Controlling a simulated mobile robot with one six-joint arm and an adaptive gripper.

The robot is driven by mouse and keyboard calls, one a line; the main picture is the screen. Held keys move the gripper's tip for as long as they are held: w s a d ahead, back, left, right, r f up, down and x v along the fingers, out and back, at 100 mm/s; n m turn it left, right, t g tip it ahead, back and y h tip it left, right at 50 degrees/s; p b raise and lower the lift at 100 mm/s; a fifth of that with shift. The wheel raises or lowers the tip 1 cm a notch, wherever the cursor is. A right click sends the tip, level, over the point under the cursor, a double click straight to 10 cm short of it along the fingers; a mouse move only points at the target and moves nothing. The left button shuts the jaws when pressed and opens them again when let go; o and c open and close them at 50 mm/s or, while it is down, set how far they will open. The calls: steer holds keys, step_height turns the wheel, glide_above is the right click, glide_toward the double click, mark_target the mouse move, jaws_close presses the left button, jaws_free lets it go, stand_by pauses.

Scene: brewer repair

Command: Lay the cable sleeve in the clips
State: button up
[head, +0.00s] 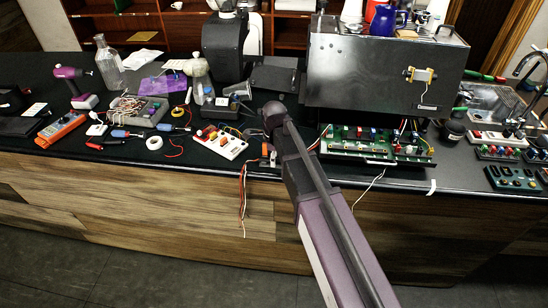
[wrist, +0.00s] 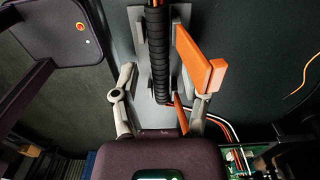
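The black ribbed cable sleeve (wrist: 158,55) runs lengthwise over a grey plate (wrist: 138,28) in the wrist view. An orange clip-like bar (wrist: 200,62) stands close at its right, and a smaller orange piece (wrist: 179,112) is lower down. I cannot tell whether the sleeve sits in a clip. My gripper (wrist: 165,82) has its grey fingers spread, one on each side of the sleeve; the right finger is partly behind the orange bar. In the head view my arm hides the sleeve, and a bit of orange (head: 265,150) shows beside the arm at the counter's front edge.
Orange and white wires (head: 243,195) hang over the counter's front edge. A green circuit board (head: 375,143) lies right of my arm below a steel brewer housing (head: 383,70).

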steer(key=shift+r, duration=0.1)
stand_by(0.3)
step_height(320, 180, up, 7)
steer(key=p, duration=0.7)
steer(key=w+d+r+p, duration=0.1)
steer(key=w+r+p, duration=0.1)
steer(key=w, duration=1.1)
steer(key=shift+d, duration=0.25)
steer(key=s+d+f+n, duration=0.1)
steer(key=s+d+n, duration=1.7)
steer(key=s, duration=0.9)
steer(key=d, duration=0.4)
steer(key=shift+d+b, duration=0.15)
steer(key=shift+b, duration=0.25)
